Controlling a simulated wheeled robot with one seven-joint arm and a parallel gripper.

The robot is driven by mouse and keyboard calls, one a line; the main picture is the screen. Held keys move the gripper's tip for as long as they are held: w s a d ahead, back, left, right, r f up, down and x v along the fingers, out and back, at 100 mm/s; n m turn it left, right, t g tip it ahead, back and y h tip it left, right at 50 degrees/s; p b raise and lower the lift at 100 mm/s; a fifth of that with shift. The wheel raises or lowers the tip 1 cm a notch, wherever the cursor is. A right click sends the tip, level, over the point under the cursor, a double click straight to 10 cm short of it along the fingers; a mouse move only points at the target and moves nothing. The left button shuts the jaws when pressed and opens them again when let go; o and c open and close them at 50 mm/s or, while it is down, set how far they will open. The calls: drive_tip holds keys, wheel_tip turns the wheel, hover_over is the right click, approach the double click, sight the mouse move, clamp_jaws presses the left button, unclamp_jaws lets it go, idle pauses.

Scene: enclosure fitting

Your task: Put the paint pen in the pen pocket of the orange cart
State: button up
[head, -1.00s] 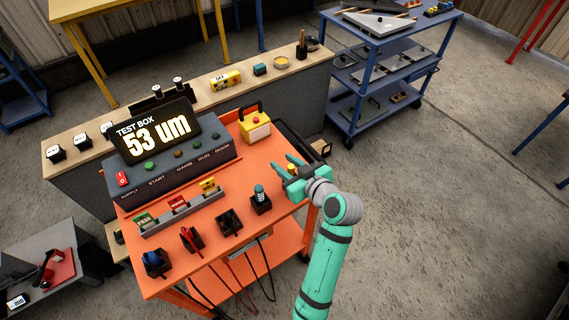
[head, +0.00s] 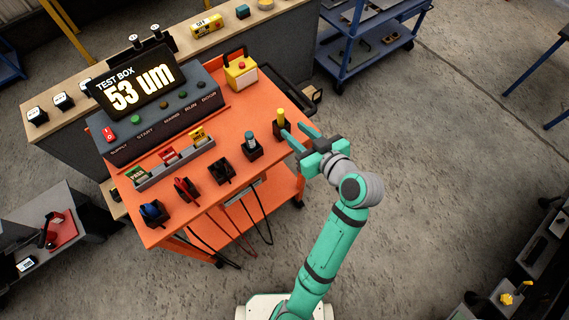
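A yellow upright pen (head: 281,115), which looks like the paint pen, stands in a small black pocket (head: 280,132) at the right end of the orange cart's (head: 228,128) row of holders. Only its yellow upper part shows; the lower part is hidden in the pocket. My gripper (head: 293,130) is just right of the pen. Its two teal fingers are spread apart and point at it, with nothing held between them. Whether a finger touches the pocket cannot be told.
Other holders on the cart carry a teal-capped item (head: 249,139), red-handled pliers (head: 184,188) and a blue item (head: 152,211). Open floor lies right of the cart.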

drive_tip(key=s+f+m+t+h, duration=0.1)
drive_tip(key=s+f+m+h, duration=0.5)
drive_tip(key=s+f, duration=0.75)
drive_tip(key=s+a+r+t, duration=0.1)
drive_tip(key=s+a+r, duration=0.1)
drive_tip(key=s, duration=0.6)
drive_tip(key=s+a+r+t+h, duration=0.1)
drive_tip(key=s+a+r+t, duration=0.1)
drive_tip(key=s+r, duration=0.3)
drive_tip(key=f+v, duration=0.1)
drive_tip(key=v, duration=0.3)
drive_tip(key=shift+s+a, duration=0.2)
drive_tip(key=shift+s, duration=0.1)
drive_tip(key=shift+r, duration=0.1)
